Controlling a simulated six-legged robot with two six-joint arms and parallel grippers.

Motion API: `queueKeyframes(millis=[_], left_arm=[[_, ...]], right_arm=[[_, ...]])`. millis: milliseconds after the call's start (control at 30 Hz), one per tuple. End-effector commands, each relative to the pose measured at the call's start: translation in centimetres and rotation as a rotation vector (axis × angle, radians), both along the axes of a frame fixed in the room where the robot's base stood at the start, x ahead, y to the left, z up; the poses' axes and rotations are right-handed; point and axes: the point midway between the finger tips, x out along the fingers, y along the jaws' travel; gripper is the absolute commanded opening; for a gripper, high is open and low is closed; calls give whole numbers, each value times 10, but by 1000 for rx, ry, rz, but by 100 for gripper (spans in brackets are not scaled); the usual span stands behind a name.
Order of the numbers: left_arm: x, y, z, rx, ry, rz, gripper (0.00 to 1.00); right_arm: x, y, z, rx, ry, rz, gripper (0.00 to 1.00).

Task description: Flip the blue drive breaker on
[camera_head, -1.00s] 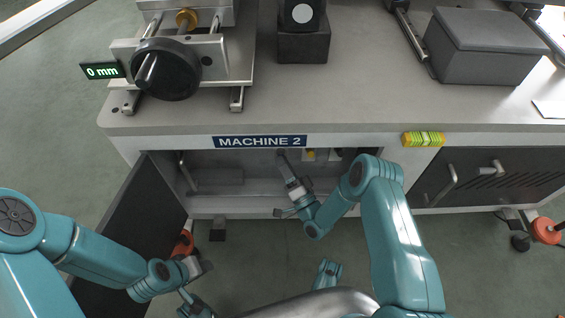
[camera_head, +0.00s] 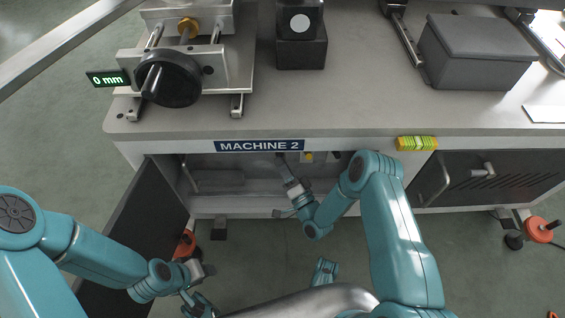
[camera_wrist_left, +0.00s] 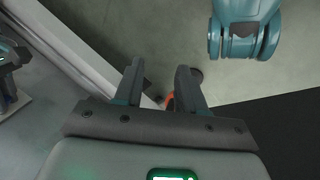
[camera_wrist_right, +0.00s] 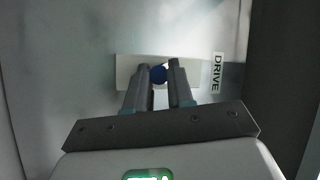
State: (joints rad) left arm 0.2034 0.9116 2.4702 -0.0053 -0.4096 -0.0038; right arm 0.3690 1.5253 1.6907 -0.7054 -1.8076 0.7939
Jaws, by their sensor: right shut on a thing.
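A "DRIVE" label (camera_wrist_right: 217,73) is to the right of the plate. In the head view my right gripper (camera_head: 281,160) reaches into the open cabinet under the "MACHINE 2" sign (camera_head: 259,146), and the blue knob is hidden there. My left gripper (camera_wrist_left: 160,72) is open and empty over the floor, near the open cabinet door (camera_head: 128,225).
A yellow knob (camera_head: 309,157) is inside the cabinet, right of my right gripper. The cabinet's top edge and side walls are close around that arm. A closed vented door (camera_head: 505,185) is at the right. Orange-footed supports (camera_head: 541,230) stand on the floor.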

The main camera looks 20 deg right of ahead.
Motion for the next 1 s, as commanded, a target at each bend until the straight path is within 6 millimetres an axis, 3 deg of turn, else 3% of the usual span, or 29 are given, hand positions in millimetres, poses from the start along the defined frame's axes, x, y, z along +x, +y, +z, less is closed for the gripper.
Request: queueKeyframes(millis=[33,233,400,700,1000], left_arm=[[-5,-1,16,-3,18,-2,40],[-28,-5,49,-17,93,-12,40],[-31,-10,70,-19,97,-33,40],[-38,-17,99,-24,109,-61,40],[-39,-18,114,-24,110,-65,40]], right_arm=[[1,-2,13,8,28,-4,0],[-1,-1,23,60,206,-5,0],[-1,-2,30,104,361,-7,0],[2,-3,40,182,627,-8,0],[7,-4,46,246,844,-10,0]])
